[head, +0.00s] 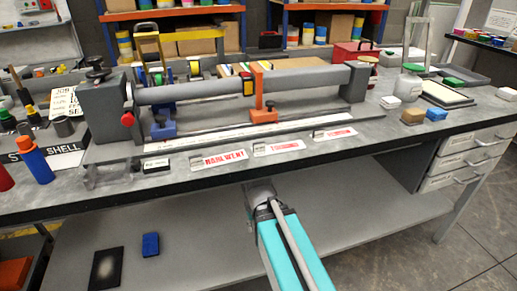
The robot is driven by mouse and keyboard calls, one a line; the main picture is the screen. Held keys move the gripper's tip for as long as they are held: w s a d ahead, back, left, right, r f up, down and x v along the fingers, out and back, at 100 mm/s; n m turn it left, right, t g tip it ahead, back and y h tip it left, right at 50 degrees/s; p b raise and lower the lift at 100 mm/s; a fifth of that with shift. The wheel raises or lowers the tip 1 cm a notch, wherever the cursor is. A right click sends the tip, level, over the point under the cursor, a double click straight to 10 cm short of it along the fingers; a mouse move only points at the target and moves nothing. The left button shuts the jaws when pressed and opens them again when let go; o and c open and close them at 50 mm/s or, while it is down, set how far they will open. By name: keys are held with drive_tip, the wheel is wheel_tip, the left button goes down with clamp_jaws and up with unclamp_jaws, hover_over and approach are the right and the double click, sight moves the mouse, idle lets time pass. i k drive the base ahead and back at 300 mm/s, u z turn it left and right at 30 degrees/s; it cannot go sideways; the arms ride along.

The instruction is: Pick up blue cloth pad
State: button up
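A small blue block-like piece, which looks like the blue cloth pad (151,245), lies on the grey lower shelf under the workbench, at the lower left of the head view. It is just right of a black panel (106,268) with a pale smudge, with a small gap between them. My teal arm link rises from the bottom centre to a grey joint below the bench's front edge, well to the right of the pad. No gripper fingers can be made out. Nothing covers the pad.
The bench top (380,130) overhangs the lower shelf (200,270). It carries a long grey clamping rig (200,92), labels, bottles and small blocks. Drawers (470,160) stand at right. The shelf between the pad and my arm is clear. A blue-and-orange bottle (35,160) stands at left.

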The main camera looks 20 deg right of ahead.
sight(436, 114)
drive_tip(key=z, duration=1.6)
